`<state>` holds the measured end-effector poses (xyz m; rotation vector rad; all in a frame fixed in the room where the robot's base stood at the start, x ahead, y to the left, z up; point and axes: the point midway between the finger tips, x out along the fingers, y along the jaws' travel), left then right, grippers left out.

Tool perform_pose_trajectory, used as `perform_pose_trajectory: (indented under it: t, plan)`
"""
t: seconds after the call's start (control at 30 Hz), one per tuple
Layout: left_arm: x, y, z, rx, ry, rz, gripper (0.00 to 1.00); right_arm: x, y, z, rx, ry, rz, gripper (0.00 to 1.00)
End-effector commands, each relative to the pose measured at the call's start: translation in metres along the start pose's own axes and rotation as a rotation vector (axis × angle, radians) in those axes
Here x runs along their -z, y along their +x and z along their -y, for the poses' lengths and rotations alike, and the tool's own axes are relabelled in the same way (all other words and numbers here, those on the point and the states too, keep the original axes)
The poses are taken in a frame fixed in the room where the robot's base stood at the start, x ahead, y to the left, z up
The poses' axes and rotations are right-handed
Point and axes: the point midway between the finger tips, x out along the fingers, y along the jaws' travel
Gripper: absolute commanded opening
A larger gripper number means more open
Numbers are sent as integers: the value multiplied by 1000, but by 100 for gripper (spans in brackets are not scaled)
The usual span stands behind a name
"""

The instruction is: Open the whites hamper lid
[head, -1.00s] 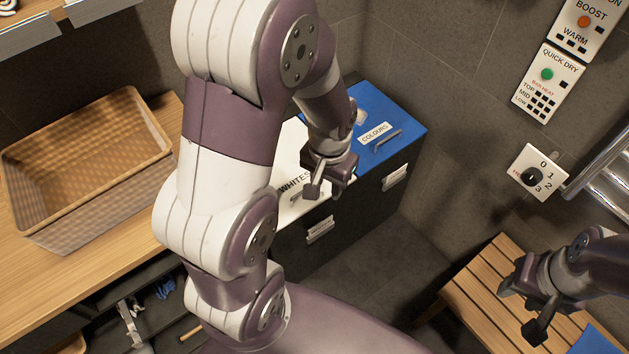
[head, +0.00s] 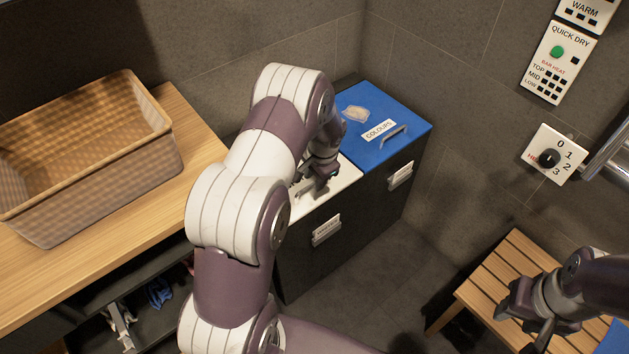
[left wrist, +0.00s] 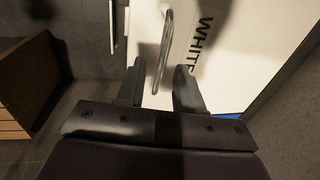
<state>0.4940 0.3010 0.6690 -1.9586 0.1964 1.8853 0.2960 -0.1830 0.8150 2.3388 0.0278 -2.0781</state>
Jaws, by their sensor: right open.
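The whites hamper (head: 305,258) is a dark box with a white lid (head: 343,180), which lies closed. The lid's bar handle (left wrist: 164,50) and "WHITE" lettering show in the left wrist view, the word cut off. My left gripper (head: 311,184) is low over the lid at the handle. In the left wrist view its two fingers (left wrist: 158,78) are apart, with the near end of the handle between them and gaps on both sides. My right gripper (head: 527,312) is open and empty over the slatted bench, far from the hamper. My left arm hides part of the lid.
The blue-lidded colours hamper (head: 408,118) adjoins on the right, with a small pale item (head: 355,114) on it. A wicker basket (head: 95,185) stands on the wooden counter (head: 190,130) at left. A slatted bench (head: 500,270) is at lower right. Open floor lies between.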

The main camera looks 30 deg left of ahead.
Motion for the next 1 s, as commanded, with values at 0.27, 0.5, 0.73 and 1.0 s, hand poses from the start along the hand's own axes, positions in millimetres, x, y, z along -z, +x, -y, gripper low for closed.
perform_pose_trajectory:
  t: [0.27, 0.5, 0.73, 1.0]
  plan:
    - [0, 10, 0, 0, -1, -1, 36, 0, 2, 0, 0, 0, 0, 43]
    - [0, 10, 0, 0, -1, -1, 0, 0, 2, 0, 0, 0, 0, 43]
    - [0, 10, 0, 0, -1, -1, 0, 0, 2, 0, 0, 0, 0, 43]
    - [0, 10, 0, 0, -1, -1, 0, 0, 2, 0, 0, 0, 0, 43]
